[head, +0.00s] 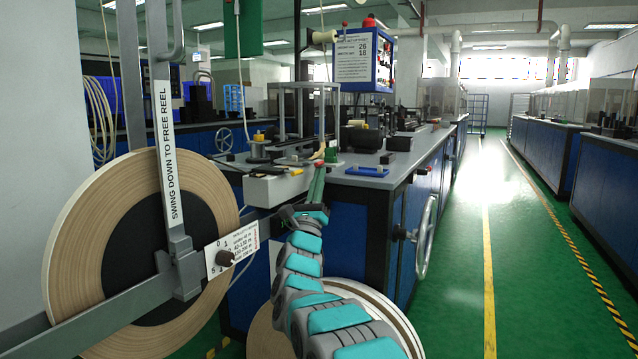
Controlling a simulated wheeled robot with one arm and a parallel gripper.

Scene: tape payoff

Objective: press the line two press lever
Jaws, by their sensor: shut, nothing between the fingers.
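My arm reaches up from the bottom, and my gripper (304,212) is at its far end, low in front of the near corner of the workbench (380,172). It is small and dark here; its fingers appear closed, with nothing seen between them. A slim green bar with a reddish edge (317,182) rises just above the gripper at the bench's front edge. I cannot tell whether it is the line two press lever, or whether the gripper touches it. No label naming line two is readable.
A large tape reel (75,235) with a grey arm marked "SWING DOWN TO FREE REEL" (167,155) fills the left. Another reel (400,325) lies behind my arm. A handwheel (424,238) sticks out from the bench side. The green aisle (460,280) on the right is clear.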

